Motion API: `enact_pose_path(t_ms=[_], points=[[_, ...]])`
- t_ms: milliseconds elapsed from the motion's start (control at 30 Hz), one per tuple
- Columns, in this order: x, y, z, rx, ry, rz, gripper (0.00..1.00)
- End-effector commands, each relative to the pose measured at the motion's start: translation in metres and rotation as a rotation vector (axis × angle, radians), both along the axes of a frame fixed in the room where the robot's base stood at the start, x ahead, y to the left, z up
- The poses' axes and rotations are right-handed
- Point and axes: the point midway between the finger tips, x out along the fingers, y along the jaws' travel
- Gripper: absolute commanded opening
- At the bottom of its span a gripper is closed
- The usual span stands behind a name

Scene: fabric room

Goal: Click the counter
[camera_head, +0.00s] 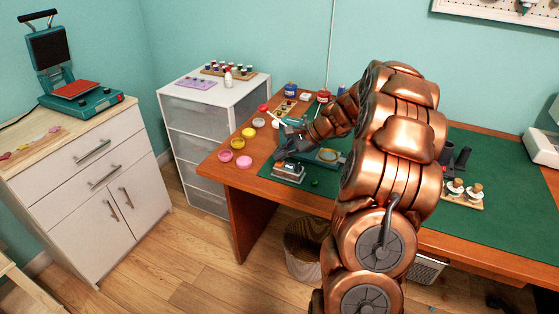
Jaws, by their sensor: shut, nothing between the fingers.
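A small silver device, which looks like the counter (289,173), sits near the left front corner of the green mat (500,200) on the wooden desk. My gripper (281,155) is small and dark in this view, at the end of my copper arm that reaches in from the right. Its fingers are shut and empty, just above and behind the silver device in the picture. I cannot tell whether the fingertips touch it. Any button on the device is too small to see.
Pink and yellow round pots (244,162) stand left of the mat. Paint jars (291,89) stand at the back. White drawers (205,130) adjoin the desk. My arm hides the desk's middle.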

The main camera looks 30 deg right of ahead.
Motion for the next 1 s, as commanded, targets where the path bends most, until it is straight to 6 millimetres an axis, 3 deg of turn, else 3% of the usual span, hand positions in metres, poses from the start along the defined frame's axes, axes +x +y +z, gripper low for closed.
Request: enact_pose_path(t_ms=[367, 1000], points=[[0.000, 0.000, 0.003, 0.000, 0.000, 0.000, 0.00], [0.000, 0.000, 0.053, 0.001, 0.001, 0.001, 0.00]])
